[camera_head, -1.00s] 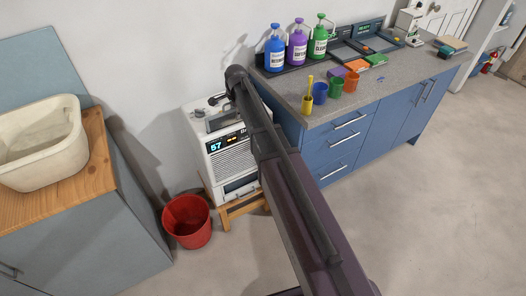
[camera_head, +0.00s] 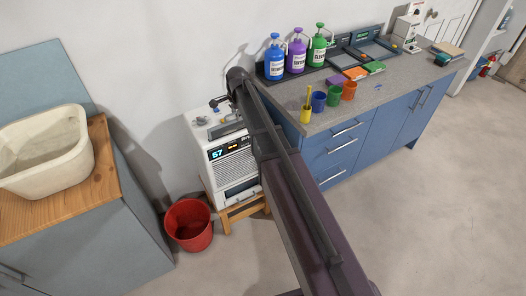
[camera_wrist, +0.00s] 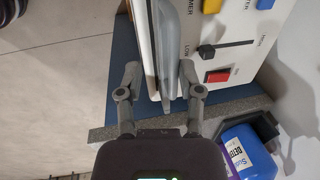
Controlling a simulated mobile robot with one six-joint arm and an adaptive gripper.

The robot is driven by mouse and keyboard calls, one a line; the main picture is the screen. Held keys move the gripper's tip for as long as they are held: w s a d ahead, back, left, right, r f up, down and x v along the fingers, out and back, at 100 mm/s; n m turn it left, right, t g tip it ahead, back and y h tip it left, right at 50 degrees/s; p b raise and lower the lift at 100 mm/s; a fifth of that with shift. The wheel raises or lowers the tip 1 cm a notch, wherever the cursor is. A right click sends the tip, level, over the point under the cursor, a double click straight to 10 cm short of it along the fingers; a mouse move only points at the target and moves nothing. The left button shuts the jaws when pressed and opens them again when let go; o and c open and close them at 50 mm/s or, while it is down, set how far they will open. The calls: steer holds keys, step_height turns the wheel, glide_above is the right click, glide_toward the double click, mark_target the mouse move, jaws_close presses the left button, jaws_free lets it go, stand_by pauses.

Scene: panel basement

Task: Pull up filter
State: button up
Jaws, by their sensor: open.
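A white appliance (camera_head: 232,160) with a lit "57" display stands on a low wooden stand. Its top panel shows in the wrist view (camera_wrist: 238,45), with a slider and a red switch. A grey, rounded strip (camera_wrist: 168,50), apparently the filter's upper edge, runs along the panel beside a white and brown edge. My gripper (camera_wrist: 158,68) is open, one finger on each side of this strip and edge. I cannot tell whether either finger touches. In the head view my gripper (camera_head: 217,101) is small and partly hidden by my arm, over the appliance's top.
A blue cabinet with a grey counter (camera_head: 395,92) stands close right, holding bottles (camera_head: 297,52), cups (camera_head: 334,95) and trays. A red bucket (camera_head: 188,225) is on the floor at front left. A wooden-topped cabinet (camera_head: 103,165) with a white basin (camera_head: 45,150) is left. Floor at right is clear.

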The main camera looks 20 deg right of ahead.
steer(key=shift+s+r+p, duration=0.8)
steer(key=shift+r+p, duration=3.2)
steer(key=shift+r, duration=0.3)
steer(key=s+d+f+n+g+b, duration=0.1)
steer(key=s+d+f+n+b, duration=0.1)
steer(key=s+n, duration=0.5)
steer(key=s+d+f+n+g+b, duration=0.1)
steer(key=s+f+n+b, duration=0.3)
steer(key=s, duration=1.3)
steer(key=shift+d+f+n+h+b, duration=0.3)
steer(key=shift+d+f+n, duration=0.15)
steer(key=shift+n, duration=1.05)
steer(key=w+a+r+m+p, duration=0.1)
steer(key=w+r+m+p, duration=0.3)
steer(key=w, duration=0.4)
steer(key=w+a+r+m+t+p, duration=0.1)
steer(key=w+r+m+p, duration=0.3)
steer(key=w, duration=0.4)
steer(key=w+a+r+m+t+p, duration=0.1)
steer(key=w+r+m+p, duration=0.3)
steer(key=w+m, duration=0.2)
steer(key=shift+w+a+r, duration=0.25)
steer(key=shift+w+r, duration=0.1)
steer(key=shift+w, duration=0.7)
steer(key=shift+f, duration=0.25)
steer(key=w+f+b, duration=0.1)
steer(key=f+b, duration=0.7)
steer(key=w+f+b, duration=0.1)
steer(key=f+b, duration=0.4)
steer(key=shift+w+a, duration=0.3)
